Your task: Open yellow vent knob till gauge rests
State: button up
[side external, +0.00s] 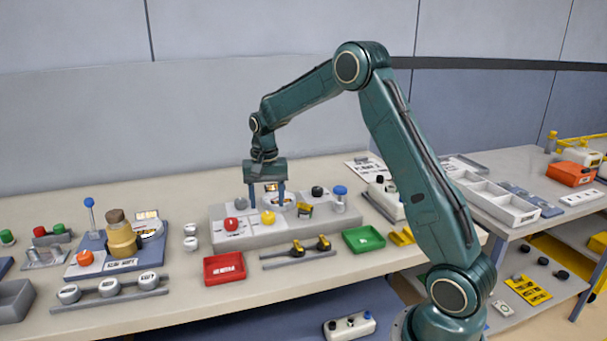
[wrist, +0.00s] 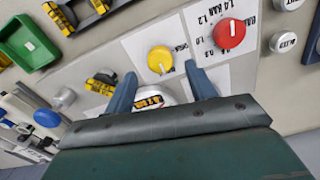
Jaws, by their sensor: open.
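The yellow vent knob (side external: 268,217) stands on the grey panel (side external: 310,228), to the right of a red knob (side external: 231,223). My gripper (side external: 266,197) points down over the panel, open and empty, just behind the yellow knob. In the wrist view, the yellow knob (wrist: 160,59) lies just beyond the fingertips of my gripper (wrist: 160,74), between their lines, with no clear contact. The red knob (wrist: 236,33) is up and right of it. A round white gauge-like dial (wrist: 152,100) shows between the fingers, partly hidden by my gripper. Its needle cannot be read.
Black-and-yellow clips (side external: 305,209), a black knob (side external: 317,191) and a blue knob (side external: 340,192) are at the panel's right. A red tray (side external: 224,268) and green tray (side external: 363,239) lie in front. An amber bottle (side external: 121,238) stands left. Bare table lies behind the panel.

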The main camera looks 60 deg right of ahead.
aim_at(268, 215)
jog(key=shift+f, duration=2.1)
jog(key=shift+c, duration=0.5)
jog(key=c, duration=0.9)
